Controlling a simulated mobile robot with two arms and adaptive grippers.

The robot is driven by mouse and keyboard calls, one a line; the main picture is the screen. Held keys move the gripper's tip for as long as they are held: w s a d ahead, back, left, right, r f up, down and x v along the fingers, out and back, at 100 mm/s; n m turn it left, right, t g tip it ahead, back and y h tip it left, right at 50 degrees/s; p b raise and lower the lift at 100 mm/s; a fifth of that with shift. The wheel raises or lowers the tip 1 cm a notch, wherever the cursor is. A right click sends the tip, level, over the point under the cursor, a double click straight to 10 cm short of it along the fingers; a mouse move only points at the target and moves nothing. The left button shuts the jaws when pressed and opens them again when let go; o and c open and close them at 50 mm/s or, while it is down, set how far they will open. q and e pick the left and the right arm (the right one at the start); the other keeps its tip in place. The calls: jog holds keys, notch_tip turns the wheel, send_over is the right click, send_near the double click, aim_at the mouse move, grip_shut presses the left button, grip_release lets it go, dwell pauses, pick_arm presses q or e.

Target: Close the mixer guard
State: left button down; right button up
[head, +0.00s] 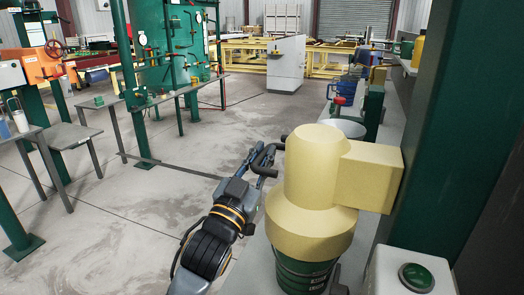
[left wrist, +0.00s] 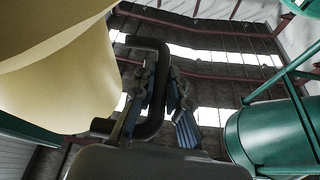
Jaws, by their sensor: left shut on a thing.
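The mixer shows in the head view as a pale yellow rounded body (head: 318,165) with a box-shaped part (head: 368,175) on its right and a ribbed green part (head: 300,270) below. A black bar handle (head: 266,170) stands out from its left side. The same handle (left wrist: 143,42) bends out beside the yellow body (left wrist: 60,80) in the left wrist view. My left gripper (head: 252,161) is shut on the handle, with a finger on each side of the bar (left wrist: 163,103). The guard cannot be told apart clearly from the yellow body. My right gripper is not in view.
A white box with a green button (head: 417,278) stands at the lower right, near a thick green post (head: 455,110). Work tables (head: 75,136) stand at the left. A grey cabinet (head: 286,64) stands at the back. The middle floor is clear.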

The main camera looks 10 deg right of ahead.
pick_arm(q)
jog(key=c, duration=1.3)
grip_release()
jog(key=shift+r, duration=0.1)
jog(key=shift+c, duration=0.2)
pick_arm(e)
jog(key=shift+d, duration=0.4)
pick_arm(q)
jog(key=v, duration=1.2)
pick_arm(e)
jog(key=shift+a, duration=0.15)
